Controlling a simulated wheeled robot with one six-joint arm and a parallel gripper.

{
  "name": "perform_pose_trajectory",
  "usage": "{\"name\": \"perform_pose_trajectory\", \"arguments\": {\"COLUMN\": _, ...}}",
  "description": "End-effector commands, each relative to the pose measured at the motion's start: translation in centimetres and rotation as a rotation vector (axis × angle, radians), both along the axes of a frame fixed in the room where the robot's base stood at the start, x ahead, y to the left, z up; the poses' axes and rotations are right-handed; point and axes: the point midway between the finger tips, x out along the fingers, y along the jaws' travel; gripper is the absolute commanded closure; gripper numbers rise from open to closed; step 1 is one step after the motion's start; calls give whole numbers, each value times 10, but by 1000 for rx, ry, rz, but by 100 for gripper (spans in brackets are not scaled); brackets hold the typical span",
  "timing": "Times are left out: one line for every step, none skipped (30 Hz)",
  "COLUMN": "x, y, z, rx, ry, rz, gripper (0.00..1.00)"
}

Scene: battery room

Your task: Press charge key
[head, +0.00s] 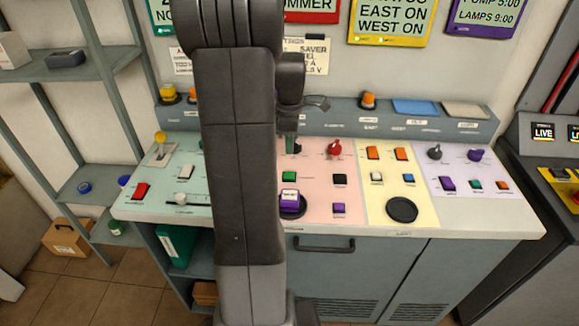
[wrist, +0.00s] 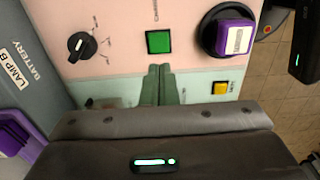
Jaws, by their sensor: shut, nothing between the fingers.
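No key's printing is clear enough for me to say surely which is the charge key. On the pink panel a purple block with a white label (head: 290,194) sits on a round black base; it also shows in the wrist view (wrist: 234,38), its label too small to read surely. A square green key (head: 289,176) is just behind it, and shows in the wrist view (wrist: 159,41). My gripper (head: 291,146) is shut and empty. In the wrist view its fingertips (wrist: 160,68) appear just below the green key; I cannot tell whether they touch the panel.
A red-topped control (head: 334,149), a black key (head: 340,179) and a small purple key (head: 338,208) share the pink panel. A black rotary knob (wrist: 82,45) and a yellow key (wrist: 220,88) show in the wrist view. My arm hides part of the console.

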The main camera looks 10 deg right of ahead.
Motion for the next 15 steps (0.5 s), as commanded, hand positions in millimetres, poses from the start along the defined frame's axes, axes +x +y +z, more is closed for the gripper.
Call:
{"name": "perform_pose_trajectory", "arguments": {"x": -1, "y": 0, "z": -12, "rx": 1, "ry": 6, "rz": 0, "gripper": 100}}
{"name": "perform_pose_trajectory", "arguments": {"x": -1, "y": 0, "z": -19, "rx": 1, "ry": 6, "rz": 0, "gripper": 100}}
{"name": "perform_pose_trajectory", "arguments": {"x": -1, "y": 0, "z": -27, "rx": 0, "ry": 5, "rz": 0, "gripper": 100}}
{"name": "perform_pose_trajectory", "arguments": {"x": -1, "y": 0, "z": -34, "rx": 1, "ry": 6, "rz": 0, "gripper": 100}}
{"name": "perform_pose_trajectory", "arguments": {"x": -1, "y": 0, "z": -40, "rx": 0, "ry": 5, "rz": 0, "gripper": 100}}
{"name": "perform_pose_trajectory", "arguments": {"x": -1, "y": 0, "z": -47, "rx": 1, "ry": 5, "rz": 0, "gripper": 100}}
{"name": "perform_pose_trajectory", "arguments": {"x": -1, "y": 0, "z": -53, "rx": 1, "ry": 6, "rz": 0, "gripper": 100}}
{"name": "perform_pose_trajectory", "arguments": {"x": -1, "y": 0, "z": -58, "rx": 1, "ry": 4, "rz": 0, "gripper": 100}}
{"name": "perform_pose_trajectory", "arguments": {"x": -1, "y": 0, "z": -63, "rx": 1, "ry": 4, "rz": 0, "gripper": 100}}
{"name": "perform_pose_trajectory", "arguments": {"x": 0, "y": 0, "z": -68, "rx": 1, "ry": 3, "rz": 0, "gripper": 100}}
{"name": "perform_pose_trajectory", "arguments": {"x": -1, "y": 0, "z": -71, "rx": 1, "ry": 3, "rz": 0, "gripper": 100}}
{"name": "perform_pose_trajectory", "arguments": {"x": 0, "y": 0, "z": -75, "rx": 1, "ry": 2, "rz": 0, "gripper": 100}}
{"name": "perform_pose_trajectory", "arguments": {"x": 0, "y": 0, "z": -78, "rx": 1, "ry": 2, "rz": 0, "gripper": 100}}
{"name": "perform_pose_trajectory", "arguments": {"x": 0, "y": 0, "z": -80, "rx": 1, "ry": 2, "rz": 0, "gripper": 100}}
{"name": "perform_pose_trajectory", "arguments": {"x": 0, "y": 0, "z": -83, "rx": 1, "ry": 2, "rz": 0, "gripper": 100}}
